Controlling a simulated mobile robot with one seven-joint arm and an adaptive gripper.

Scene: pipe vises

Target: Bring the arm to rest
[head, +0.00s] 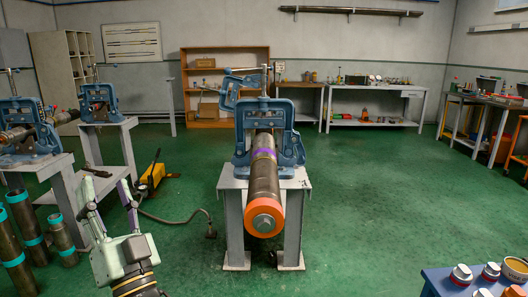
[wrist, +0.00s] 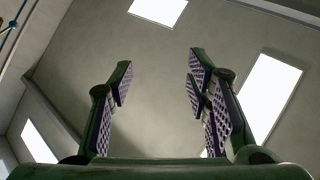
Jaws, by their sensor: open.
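My gripper (head: 106,206) is at the lower left of the head view, pointing up with its fingers spread apart and nothing between them. In the wrist view my gripper (wrist: 160,90) shows green fingers with purple textured pads, a wide gap between them. Behind the gap are only the ceiling and bright light panels. The gripper appears apart from the vises and the pipe.
A blue pipe vise (head: 287,160) on a grey stand (head: 232,205) holds a pipe (head: 264,185) with an orange end. More vises (head: 98,102) stand at left, above upright pipes (head: 62,238). A blue table (head: 440,282) is at lower right. Green floor (head: 385,200) is clear on the right.

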